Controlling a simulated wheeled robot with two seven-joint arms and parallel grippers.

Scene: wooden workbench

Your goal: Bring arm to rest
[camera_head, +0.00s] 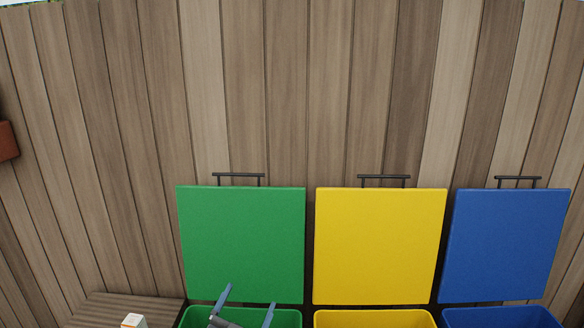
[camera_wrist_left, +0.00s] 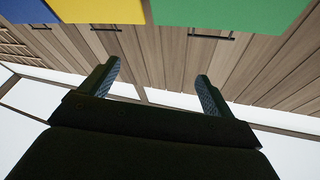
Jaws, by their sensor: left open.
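My left gripper (camera_head: 248,300) shows at the bottom of the head view, in front of the open green bin (camera_head: 290,318). Its two fingers are spread apart with nothing between them. In the left wrist view the same gripper (camera_wrist_left: 158,90) shows its two fingers wide apart and empty, with wooden planks and coloured lids beyond. Most of the left arm is hidden below the head view's lower edge. My right gripper is not in view.
Green (camera_head: 240,245), yellow (camera_head: 380,245) and blue (camera_head: 508,245) lids stand raised against a wooden plank wall (camera_head: 330,90). Yellow (camera_head: 375,318) and blue (camera_head: 500,317) bins stand to the right. A small white box (camera_head: 133,321) is on a wooden surface (camera_head: 105,309) at lower left.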

